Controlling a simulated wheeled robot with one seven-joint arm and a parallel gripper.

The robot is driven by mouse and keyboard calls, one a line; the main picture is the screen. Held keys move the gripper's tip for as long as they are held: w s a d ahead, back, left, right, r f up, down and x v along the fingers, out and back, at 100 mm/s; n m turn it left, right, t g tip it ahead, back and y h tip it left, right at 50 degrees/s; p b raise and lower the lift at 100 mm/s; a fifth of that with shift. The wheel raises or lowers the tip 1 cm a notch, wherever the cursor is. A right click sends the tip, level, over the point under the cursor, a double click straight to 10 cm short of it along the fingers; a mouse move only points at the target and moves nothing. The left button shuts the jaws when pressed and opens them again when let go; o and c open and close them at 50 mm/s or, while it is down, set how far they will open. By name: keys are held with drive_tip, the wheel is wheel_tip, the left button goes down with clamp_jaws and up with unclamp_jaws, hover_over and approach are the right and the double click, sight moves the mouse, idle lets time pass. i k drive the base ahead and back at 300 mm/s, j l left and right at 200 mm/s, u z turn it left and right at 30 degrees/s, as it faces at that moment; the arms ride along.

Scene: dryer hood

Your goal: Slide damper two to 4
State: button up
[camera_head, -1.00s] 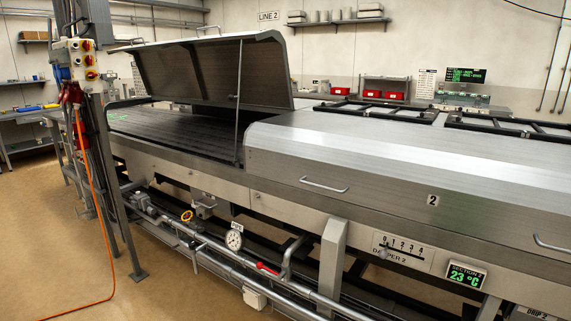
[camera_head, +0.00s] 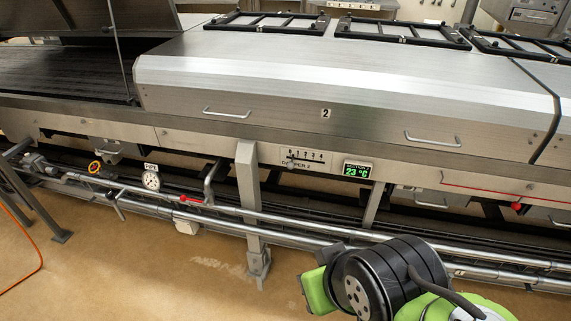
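The damper 2 scale plate (camera_head: 303,158) is a white plate on the dryer's front rail, below hood section 2, marked 0 to 4. Its small knob (camera_head: 291,163) appears at the left end of the scale, near 0. Part of my arm (camera_head: 385,280), black and green, shows at the bottom right, in front of the pipes and below the scale. My gripper cannot be made out in this view, so I cannot see what it holds.
A green display (camera_head: 357,171) reading 23 °C sits right of the scale. Hood 2 (camera_head: 340,75) has two handles above. A grey post (camera_head: 247,190), a gauge (camera_head: 151,180), a red-handled valve (camera_head: 190,199) and pipes run below.

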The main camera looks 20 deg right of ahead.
sight(290, 165)
drive_tip(key=i+u, duration=0.15)
drive_tip(key=u, duration=0.2)
drive_tip(key=i+u, duration=0.15)
drive_tip(key=u, duration=0.2)
drive_tip(key=i+l+u, duration=0.15)
drive_tip(key=u, duration=0.25)
